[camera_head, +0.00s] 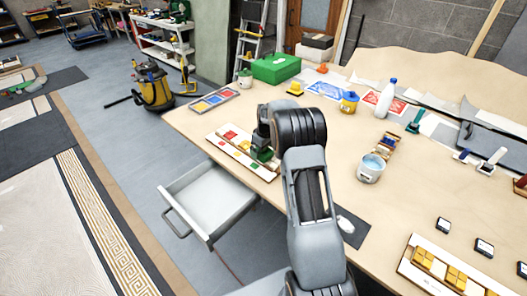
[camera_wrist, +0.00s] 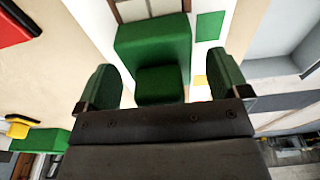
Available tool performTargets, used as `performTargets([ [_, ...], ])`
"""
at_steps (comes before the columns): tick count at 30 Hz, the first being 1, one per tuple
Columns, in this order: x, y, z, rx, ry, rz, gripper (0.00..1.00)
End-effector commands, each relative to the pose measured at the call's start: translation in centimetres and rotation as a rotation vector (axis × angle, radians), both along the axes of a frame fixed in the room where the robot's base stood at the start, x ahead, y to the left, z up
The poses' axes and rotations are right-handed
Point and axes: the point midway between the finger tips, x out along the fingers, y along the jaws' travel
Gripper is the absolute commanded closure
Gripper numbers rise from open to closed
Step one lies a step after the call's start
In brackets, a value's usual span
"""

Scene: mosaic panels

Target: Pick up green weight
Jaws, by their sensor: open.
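The green weight (camera_wrist: 153,42) is a dark green block with a smaller raised block on its near side. In the wrist view it is at the top centre, ahead of and between the fingers of my gripper (camera_wrist: 164,86). The fingers have dark green pads, stand wide apart, and show no contact with the weight. In the head view my gripper (camera_head: 264,146) is low over the right end of a white mosaic panel (camera_head: 233,152). Something green shows under it there, but my arm hides much of this spot, so I cannot tell weight from finger pads.
An open grey drawer (camera_head: 210,197) juts out below the table's front edge. A tray of coloured tiles (camera_head: 214,101) and a green box (camera_head: 276,68) are farther back. A bucket (camera_head: 370,169) and a white bottle (camera_head: 386,98) stand to the right of my arm.

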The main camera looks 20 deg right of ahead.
Motion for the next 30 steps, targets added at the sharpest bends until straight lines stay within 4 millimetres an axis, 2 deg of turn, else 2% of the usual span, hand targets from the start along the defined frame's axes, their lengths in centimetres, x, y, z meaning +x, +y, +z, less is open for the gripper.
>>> performTargets([
  [6, 0.01, 0.0, -0.07, 0.0, 0.0, 0.0, 0.06],
  [30, 0.08, -0.03, 0.12, -0.001, -0.004, 0.0, 0.83],
])
